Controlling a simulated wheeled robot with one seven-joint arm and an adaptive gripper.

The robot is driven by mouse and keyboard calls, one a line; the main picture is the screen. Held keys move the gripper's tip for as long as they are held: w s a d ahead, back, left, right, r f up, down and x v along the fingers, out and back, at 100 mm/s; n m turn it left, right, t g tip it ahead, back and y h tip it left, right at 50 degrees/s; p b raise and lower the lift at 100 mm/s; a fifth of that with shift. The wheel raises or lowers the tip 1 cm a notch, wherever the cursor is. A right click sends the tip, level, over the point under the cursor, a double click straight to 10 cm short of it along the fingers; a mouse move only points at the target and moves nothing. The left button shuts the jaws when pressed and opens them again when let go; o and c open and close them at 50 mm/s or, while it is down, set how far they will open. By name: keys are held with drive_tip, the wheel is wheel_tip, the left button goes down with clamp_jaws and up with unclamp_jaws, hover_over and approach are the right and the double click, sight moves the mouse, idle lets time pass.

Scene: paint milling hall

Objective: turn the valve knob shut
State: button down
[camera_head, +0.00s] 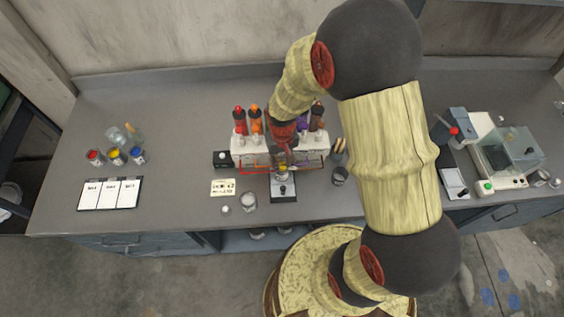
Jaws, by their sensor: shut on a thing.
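A white dispenser block (242,147) stands near the middle of the bench, with several coloured bottles, red, orange, purple and brown, along its top. Red and orange tubing runs along its front. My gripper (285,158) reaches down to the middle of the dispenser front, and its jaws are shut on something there. The valve knob is hidden by the gripper, so its turn position does not show. Below the gripper, a small cup with a yellowish top (284,170) sits over a dark scale-like base (284,190).
Paint pots (116,156) and a chart (110,193) are far left.

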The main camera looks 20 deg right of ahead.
sight(282, 165)
drive_tip(key=shift+w+m, duration=0.1)
drive_tip(key=shift+m, duration=0.2)
idle(0.4)
drive_tip(key=c, duration=1.6)
unclamp_jaws()
drive_tip(key=shift+r, duration=0.1)
wheel_tip(282, 165, up, 12)
drive_tip(key=shift+f, duration=0.1)
